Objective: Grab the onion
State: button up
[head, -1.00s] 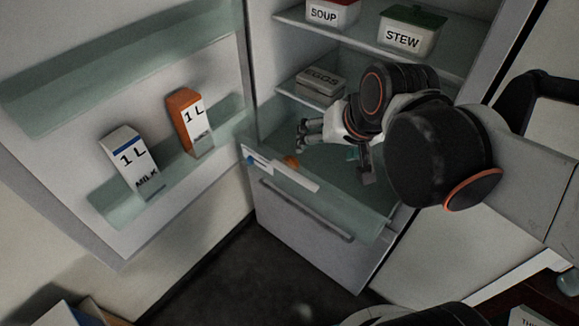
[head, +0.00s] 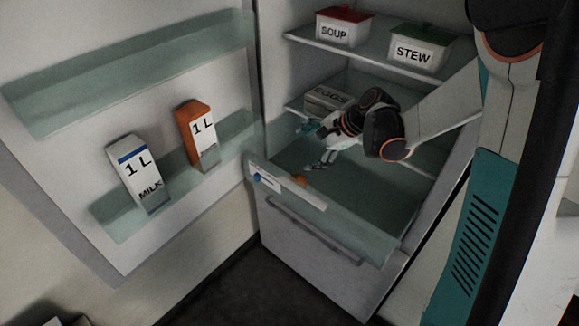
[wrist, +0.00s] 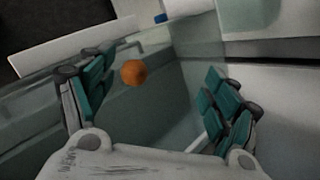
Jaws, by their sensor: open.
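A round orange-brown ball, likely the onion (head: 299,180), sits in the fridge's bottom glass-fronted drawer, near its front left. It also shows in the wrist view (wrist: 134,73), beyond my fingers and nearer the left one. My gripper (head: 322,165) is over the drawer, just right of and behind the ball in the head view. In the wrist view my gripper (wrist: 158,92) is open, its teal-padded fingers wide apart with nothing between them. The ball is apart from both fingers. In the head view, part of the ball is hidden by the drawer front.
An egg box (head: 329,100) lies on the shelf just above the drawer, close to my wrist. Soup (head: 341,30) and stew (head: 416,50) tubs stand on the upper shelf. The open door holds a milk carton (head: 138,172) and an orange carton (head: 198,136). The drawer's right side looks empty.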

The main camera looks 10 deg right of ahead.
jog(key=w+d+f+m+y+b, duration=0.15)
jog(key=w+f+m, duration=0.25)
jog(key=f, duration=0.6)
jog(key=m+y, duration=0.3)
jog(key=m, duration=0.1)
send_near(304, 181)
jog(key=shift+t, duration=0.3)
jog(key=a, duration=0.1)
jog(key=a+f, duration=0.1)
jog(key=a, duration=0.1)
jog(key=w+a, duration=0.1)
jog(key=shift+w+a+f+b, duration=0.1)
jog(key=shift+a+f+b, duration=0.15)
jog(key=shift+a+b, duration=0.1)
jog(key=shift+d+f, duration=0.2)
jog(key=shift+f, duration=0.7)
jog(key=shift+w+d+f+t+y+b, duration=0.3)
jog(key=shift+w+d+t+y, duration=0.05)
jog(key=shift+t+y, duration=0.1)
jog(key=shift+g, duration=0.25)
jog(key=shift+r+b+x, duration=0.1)
jog(key=shift+b+x, duration=0.8)
jog(key=shift+x, duration=1)
jog(key=shift+r+b+x, duration=0.15)
jog(key=shift+b+x, duration=0.7)
jog(key=shift+x, duration=1.1)
jog(key=shift+r, duration=0.1)
jog(key=c, duration=1.2)
